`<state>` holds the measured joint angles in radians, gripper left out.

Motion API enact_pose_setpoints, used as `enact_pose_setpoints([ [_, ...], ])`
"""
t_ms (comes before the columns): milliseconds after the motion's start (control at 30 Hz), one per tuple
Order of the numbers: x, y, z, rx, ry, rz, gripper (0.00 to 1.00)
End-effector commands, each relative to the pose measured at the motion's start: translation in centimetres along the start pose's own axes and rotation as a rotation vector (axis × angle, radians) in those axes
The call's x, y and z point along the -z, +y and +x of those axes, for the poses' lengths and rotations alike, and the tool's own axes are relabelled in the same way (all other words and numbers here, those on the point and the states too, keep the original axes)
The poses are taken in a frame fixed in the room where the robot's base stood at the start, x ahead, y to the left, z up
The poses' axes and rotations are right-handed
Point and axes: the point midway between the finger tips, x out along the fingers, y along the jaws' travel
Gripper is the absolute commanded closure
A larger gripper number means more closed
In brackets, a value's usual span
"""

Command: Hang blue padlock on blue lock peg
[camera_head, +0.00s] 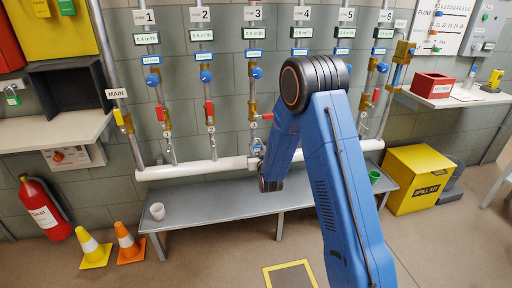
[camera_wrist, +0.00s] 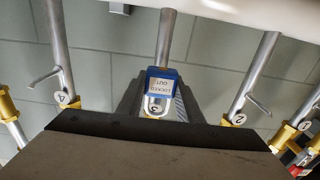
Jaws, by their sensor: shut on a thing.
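In the wrist view, a blue padlock (camera_wrist: 162,73) with a "LOCKED OUT" label sits between the dark fingers of my gripper (camera_wrist: 158,98). The gripper is shut on it. Its pale shackle shows below the body in the picture, in front of the tag marked 3. I cannot pick out a blue lock peg with certainty in either view.
Several numbered vertical pipes with blue knobs (camera_head: 206,76) rise from the white horizontal pipe (camera_head: 190,171). A grey bench (camera_head: 215,203) stands below, holding a white cup (camera_head: 157,211) and a green cup (camera_head: 374,177). A yellow spill-kit box (camera_head: 415,182) stands right; orange and yellow cones (camera_head: 129,243) stand left.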

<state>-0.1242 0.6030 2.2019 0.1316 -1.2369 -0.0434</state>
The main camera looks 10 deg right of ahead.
Motion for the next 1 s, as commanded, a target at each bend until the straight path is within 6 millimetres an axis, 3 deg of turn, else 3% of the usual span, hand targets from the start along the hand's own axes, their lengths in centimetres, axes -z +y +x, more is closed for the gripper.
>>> enact_pose_setpoints([
  [1000, 0.0, 0.0, -4.1, 0.000, 0.000, 0.000, 0.93],
])
